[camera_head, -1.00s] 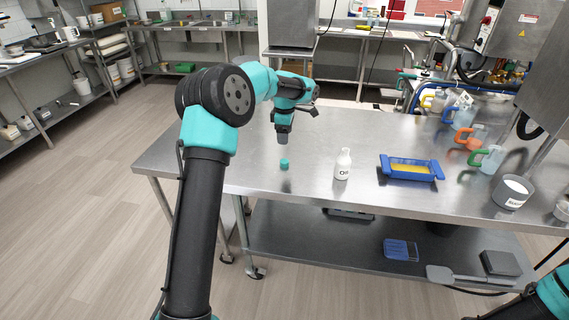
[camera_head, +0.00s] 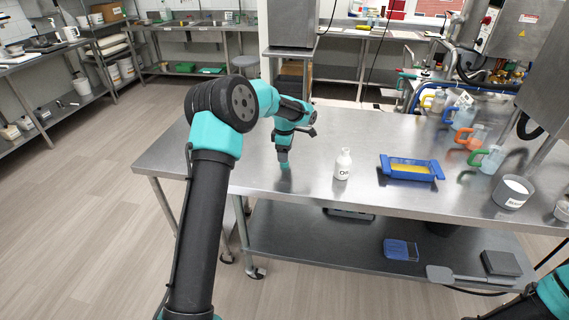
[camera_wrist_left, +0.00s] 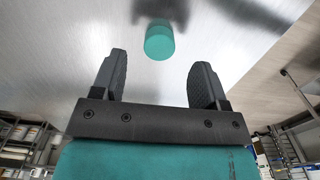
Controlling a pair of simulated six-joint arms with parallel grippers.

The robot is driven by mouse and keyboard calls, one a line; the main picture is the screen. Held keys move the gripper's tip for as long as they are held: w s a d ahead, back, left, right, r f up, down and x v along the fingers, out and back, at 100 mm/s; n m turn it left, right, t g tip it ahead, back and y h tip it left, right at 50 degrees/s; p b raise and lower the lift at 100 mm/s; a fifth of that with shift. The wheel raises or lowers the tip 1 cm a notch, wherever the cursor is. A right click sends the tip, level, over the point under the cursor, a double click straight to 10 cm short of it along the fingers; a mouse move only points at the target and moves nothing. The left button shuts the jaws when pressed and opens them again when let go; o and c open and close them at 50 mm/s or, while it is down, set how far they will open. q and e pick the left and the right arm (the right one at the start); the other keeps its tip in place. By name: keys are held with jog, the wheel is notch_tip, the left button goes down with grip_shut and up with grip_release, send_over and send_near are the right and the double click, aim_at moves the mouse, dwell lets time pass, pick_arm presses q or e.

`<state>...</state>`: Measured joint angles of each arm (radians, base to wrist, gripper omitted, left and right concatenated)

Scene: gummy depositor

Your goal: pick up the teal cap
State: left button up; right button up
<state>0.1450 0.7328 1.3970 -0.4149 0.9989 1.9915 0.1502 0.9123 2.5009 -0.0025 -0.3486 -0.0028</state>
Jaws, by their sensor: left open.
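The teal cap (camera_head: 285,167) is on the steel table, near its front edge. In the left wrist view the cap (camera_wrist_left: 159,42) lies ahead of the fingertips, roughly midway between them sideways. My left gripper (camera_head: 284,157) points down just above the cap in the head view. In the left wrist view my left gripper (camera_wrist_left: 158,72) is open, with nothing between its fingers. My right gripper is out of view; only part of my right arm shows at the lower right.
A white bottle (camera_head: 343,164) stands right of the cap. Farther right are a blue tray with yellow contents (camera_head: 411,168), a grey container (camera_head: 512,192) and several jugs with coloured handles. The table around the cap is clear.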

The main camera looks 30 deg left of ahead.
pick_arm(q)
notch_tip(320, 180, down, 4)
jog(key=shift+a+f, duration=0.1)
dwell(0.5)
jog(key=c, duration=1)
jog(key=shift+r, duration=0.65)
notch_tip(320, 180, up, 3)
jog(key=shift+f, duration=0.2)
jog(key=s+d, duration=0.2)
jog(key=s, duration=0.2)
jog(key=s+d, duration=0.3)
jog(key=s, duration=0.2)
jog(key=s+d+r, duration=0.1)
jog(key=s+d, duration=0.2)
jog(key=s, duration=0.1)
jog(key=shift+s+d+r, duration=0.1)
jog(key=shift+s+d, duration=0.1)
jog(key=shift+s, duration=0.15)
